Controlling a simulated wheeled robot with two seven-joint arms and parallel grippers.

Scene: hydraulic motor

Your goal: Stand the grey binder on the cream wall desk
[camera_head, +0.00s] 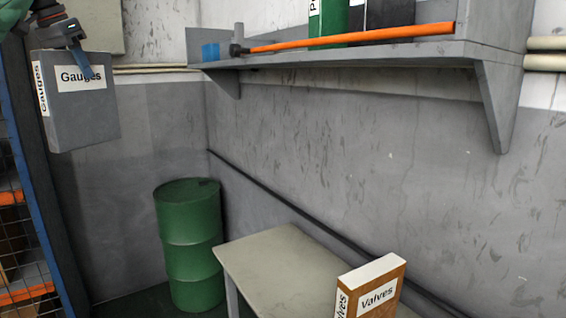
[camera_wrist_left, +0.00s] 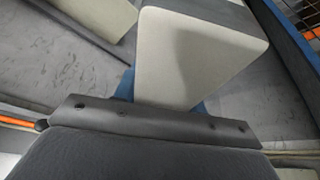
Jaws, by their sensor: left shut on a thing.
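The grey binder (camera_head: 82,110) has "Gauges" labels on its side and spine. It hangs upright in the air at the upper left of the head view. My left gripper (camera_head: 78,58) is shut on its top edge. In the left wrist view the binder's pale top (camera_wrist_left: 190,55) shows beyond the gripper (camera_wrist_left: 160,95), with blue fingertips at its sides. The cream wall desk (camera_head: 270,262) stands against the grey wall, lower and to the right of the binder, well apart from it. My right gripper is not in view.
A brown "Valves" binder (camera_head: 372,290) stands at the desk's near right part. A green drum (camera_head: 190,245) stands left of the desk. A grey wall shelf (camera_head: 400,50) overhangs above, carrying an orange-handled tool (camera_head: 350,38) and binders. A blue-framed rack (camera_head: 35,200) is at left. The desk's left part is clear.

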